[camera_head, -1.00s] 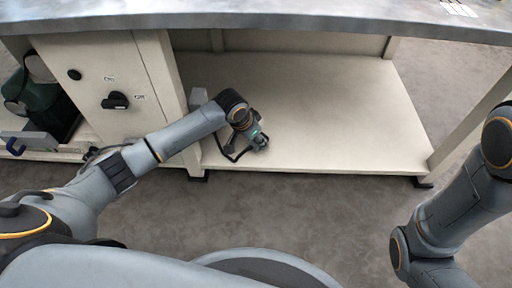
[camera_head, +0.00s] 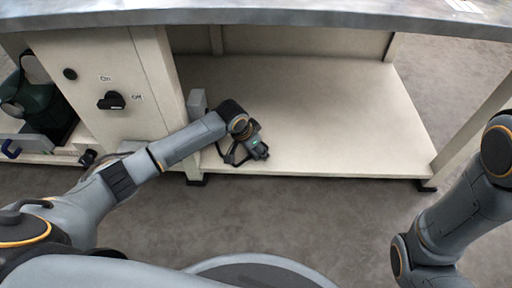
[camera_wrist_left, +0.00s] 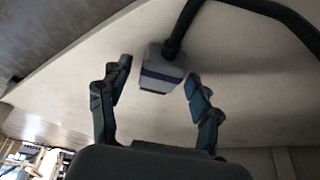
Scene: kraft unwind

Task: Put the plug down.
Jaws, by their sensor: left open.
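The plug (camera_wrist_left: 163,72) is a light grey block with a dark blue band and a black cable, seen in the left wrist view. It lies against the pale shelf surface (camera_wrist_left: 240,60), between and slightly beyond the spread fingertips. My left gripper (camera_wrist_left: 158,74) is open, with a visible gap on both sides of the plug. In the head view, my left gripper (camera_head: 260,152) is over the front left part of the lower shelf (camera_head: 330,120). The plug cannot be made out clearly there. My right arm is at the right edge, its gripper out of frame.
A cabinet panel with a black on/off switch (camera_head: 111,100) stands left of the shelf. A small grey box (camera_head: 197,101) is beside the post. A dark green machine (camera_head: 30,100) sits at far left.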

